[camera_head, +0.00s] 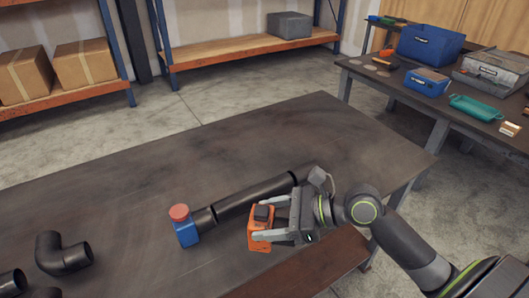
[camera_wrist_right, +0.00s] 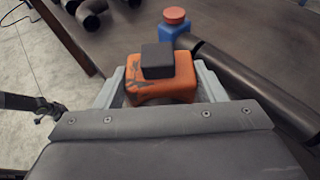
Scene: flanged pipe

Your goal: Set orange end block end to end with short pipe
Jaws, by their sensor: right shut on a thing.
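The orange end block (camera_head: 258,240) has a dark square piece on it and also shows in the wrist view (camera_wrist_right: 165,90). My right gripper (camera_head: 264,216) is shut on it, with one pale finger on each side. It is near the front edge of the table, in front of the black pipe run. That run has a short pipe section (camera_head: 205,219) at its left and a longer pipe (camera_head: 254,196) to the right. A blue block (camera_head: 186,235) with a red round top stands at the run's left end.
The dark table (camera_head: 180,170) is clear behind the pipe run. A loose black elbow (camera_head: 62,255) and other pipe pieces lie at the left. A side table with blue bins (camera_head: 428,45) stands at the back right. Shelves with boxes (camera_head: 85,62) are behind.

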